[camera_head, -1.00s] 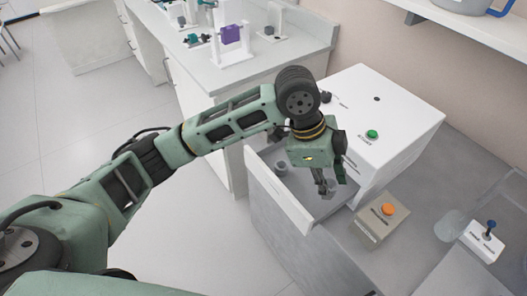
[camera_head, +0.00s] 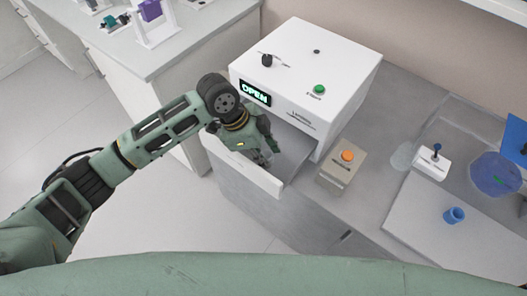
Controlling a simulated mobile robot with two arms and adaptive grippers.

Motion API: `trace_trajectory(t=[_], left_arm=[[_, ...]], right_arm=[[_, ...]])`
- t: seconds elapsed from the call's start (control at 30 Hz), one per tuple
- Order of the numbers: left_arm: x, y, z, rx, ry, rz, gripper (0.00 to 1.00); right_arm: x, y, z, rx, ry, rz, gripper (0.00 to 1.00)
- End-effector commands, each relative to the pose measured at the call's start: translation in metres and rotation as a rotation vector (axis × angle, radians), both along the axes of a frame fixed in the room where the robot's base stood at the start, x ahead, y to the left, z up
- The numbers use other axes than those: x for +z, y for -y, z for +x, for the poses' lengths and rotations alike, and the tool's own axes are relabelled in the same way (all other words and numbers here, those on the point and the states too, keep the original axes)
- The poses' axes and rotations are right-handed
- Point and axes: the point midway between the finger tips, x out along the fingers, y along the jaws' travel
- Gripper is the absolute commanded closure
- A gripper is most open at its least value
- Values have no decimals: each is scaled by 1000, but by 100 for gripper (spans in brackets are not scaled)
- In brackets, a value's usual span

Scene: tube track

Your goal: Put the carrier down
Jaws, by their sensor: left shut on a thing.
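My left gripper (camera_head: 268,156) is over the open drawer of the white machine (camera_head: 305,75), close to the drawer's front panel (camera_head: 240,168). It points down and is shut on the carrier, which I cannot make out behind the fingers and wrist. I cannot tell whether the carrier touches the drawer floor (camera_head: 293,150). The machine's display (camera_head: 255,93) reads OPEN in green. My right gripper is not in view.
A box with an orange button (camera_head: 347,156) stands right of the drawer. A white switch box (camera_head: 433,161), a blue round thing (camera_head: 495,174) and a blue cup (camera_head: 454,215) are further right. Another bench (camera_head: 170,50) is at the back left.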

Motion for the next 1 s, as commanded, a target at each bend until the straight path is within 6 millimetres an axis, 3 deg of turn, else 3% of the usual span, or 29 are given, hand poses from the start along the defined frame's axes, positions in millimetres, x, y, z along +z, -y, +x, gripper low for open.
trace_trajectory(t=[0.37, 0.4, 0.47, 0.77, 1.0], left_arm=[[-6, 1, 0, 0, 1, -1, 100], [-6, 1, 0, 0, 1, -1, 72], [-6, 0, 0, 0, 1, -1, 67], [-5, 0, 0, 0, 1, -1, 66], [19, -9, 2, 0, 5, -1, 66]], right_arm=[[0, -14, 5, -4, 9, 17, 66], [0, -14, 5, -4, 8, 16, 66], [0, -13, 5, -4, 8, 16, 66], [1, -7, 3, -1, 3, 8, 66], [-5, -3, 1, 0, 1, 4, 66]])
